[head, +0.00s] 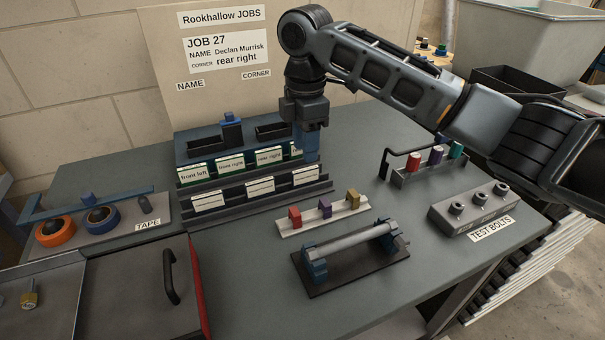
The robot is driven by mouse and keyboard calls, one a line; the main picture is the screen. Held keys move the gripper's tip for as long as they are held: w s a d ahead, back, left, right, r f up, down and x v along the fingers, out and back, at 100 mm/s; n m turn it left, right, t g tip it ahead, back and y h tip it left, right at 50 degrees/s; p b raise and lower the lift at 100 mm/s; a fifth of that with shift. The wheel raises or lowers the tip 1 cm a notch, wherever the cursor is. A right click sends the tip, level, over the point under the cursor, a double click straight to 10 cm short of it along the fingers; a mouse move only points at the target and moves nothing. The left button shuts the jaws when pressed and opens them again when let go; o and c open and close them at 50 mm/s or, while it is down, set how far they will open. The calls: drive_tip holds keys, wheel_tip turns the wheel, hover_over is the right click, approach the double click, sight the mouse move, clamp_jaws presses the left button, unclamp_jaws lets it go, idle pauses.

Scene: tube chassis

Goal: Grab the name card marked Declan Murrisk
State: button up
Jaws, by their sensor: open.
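The two-step card rack stands at the back of the bench. Its lower row holds three white cards, a left one (209,201), a middle one (260,187) and a right one (306,175), with print too small to read. I cannot tell which is marked Declan Murrisk. The upper row holds green-edged cards reading front left (194,171), front right (231,163) and rear right (270,156). Another card at its right end is mostly hidden by my gripper (306,154). My gripper is open, pointing down over the rack's right end, above the lower row's right card.
The job board (222,48) behind reads Job 27, Declan Murrisk, rear right. In front are a rail with coloured blocks (324,215) and a roller fixture (350,250). A tube rack (428,168) and test bolts block (475,208) stand right, tape (101,216) left.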

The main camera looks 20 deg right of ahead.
sight(306, 169)
drive_tip(key=shift+w+d+f+p, duration=0.1)
drive_tip(key=shift+f+p, duration=0.5)
drive_tip(key=shift+f, duration=2.55)
clamp_jaws()
